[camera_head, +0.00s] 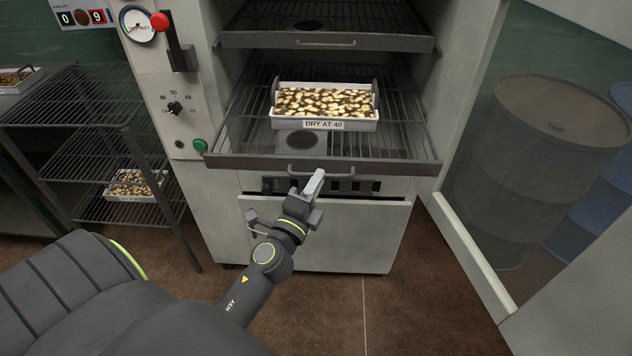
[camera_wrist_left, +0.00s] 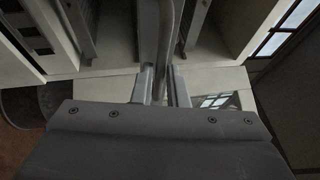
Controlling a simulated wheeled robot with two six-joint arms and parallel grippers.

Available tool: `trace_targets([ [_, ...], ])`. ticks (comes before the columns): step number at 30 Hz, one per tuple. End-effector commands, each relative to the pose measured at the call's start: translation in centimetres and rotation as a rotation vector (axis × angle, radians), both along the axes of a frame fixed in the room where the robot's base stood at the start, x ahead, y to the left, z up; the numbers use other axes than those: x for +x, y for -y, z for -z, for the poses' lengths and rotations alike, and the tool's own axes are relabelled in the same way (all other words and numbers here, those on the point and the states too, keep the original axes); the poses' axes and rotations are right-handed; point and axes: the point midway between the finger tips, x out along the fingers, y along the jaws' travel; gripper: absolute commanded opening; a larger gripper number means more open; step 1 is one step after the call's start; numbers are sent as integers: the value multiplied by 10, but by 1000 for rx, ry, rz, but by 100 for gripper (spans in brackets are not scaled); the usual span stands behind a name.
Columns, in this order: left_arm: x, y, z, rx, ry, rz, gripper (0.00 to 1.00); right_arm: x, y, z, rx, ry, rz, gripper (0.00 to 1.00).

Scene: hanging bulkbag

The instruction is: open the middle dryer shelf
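The dryer (camera_head: 215,215) stands ahead with its front open. A wire shelf (camera_head: 400,135) juts out from it and carries a white tray (camera_head: 350,126) of sliced pieces labelled "DRY AT 40". A curved handle (camera_head: 303,171) sits at the middle of the shelf's front edge. My left gripper (camera_head: 315,181) is at this handle. In the left wrist view the handle bar (camera_wrist_left: 166,45) runs between the two fingers of my left gripper (camera_wrist_left: 163,88), which look closed on it. My right gripper is not in view.
Another wire shelf (camera_head: 380,42) is above, with its own handle. A lower front panel (camera_head: 330,235) is below. An open glazed door (camera_head: 465,235) stands at the right, with a barrel (camera_head: 545,150) behind its glass. A wire rack (camera_head: 75,100) is at the left.

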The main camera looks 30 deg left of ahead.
Motion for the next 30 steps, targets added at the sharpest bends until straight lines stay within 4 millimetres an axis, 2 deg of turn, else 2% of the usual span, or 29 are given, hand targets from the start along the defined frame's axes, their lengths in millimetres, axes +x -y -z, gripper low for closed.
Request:
trace_targets([
  [1, 0, 0, 0, 0, 0, 0, 20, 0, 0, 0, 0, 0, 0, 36],
  [4, 0, 0, 0, 0, 0, 0, 32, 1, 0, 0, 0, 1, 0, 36],
  [12, 0, 0, 0, 0, 0, 0, 32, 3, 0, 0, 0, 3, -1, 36],
  [16, -8, 1, 3, -2, 0, 0, 32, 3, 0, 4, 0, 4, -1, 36],
  [20, -27, 4, 8, -2, -2, -1, 32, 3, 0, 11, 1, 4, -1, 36],
  [30, -93, 14, 23, -3, -2, -2, 32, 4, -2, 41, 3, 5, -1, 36],
])
